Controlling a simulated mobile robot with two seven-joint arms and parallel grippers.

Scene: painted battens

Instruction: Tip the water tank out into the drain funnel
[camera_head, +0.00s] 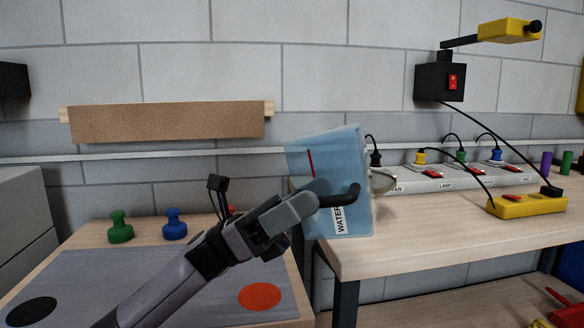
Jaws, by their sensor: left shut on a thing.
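The water tank (340,155) is a pale blue see-through box with a red line and a white label reading "WATER". It is slightly tilted at the left front corner of the right-hand table. My left gripper (318,199) comes in from the lower left and is shut on the tank's dark handle (345,196). I cannot make out the drain funnel for sure. My right gripper is out of view.
The right-hand table (430,215) bears a power strip (440,183) with several plugs and a yellow switch box (528,206).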

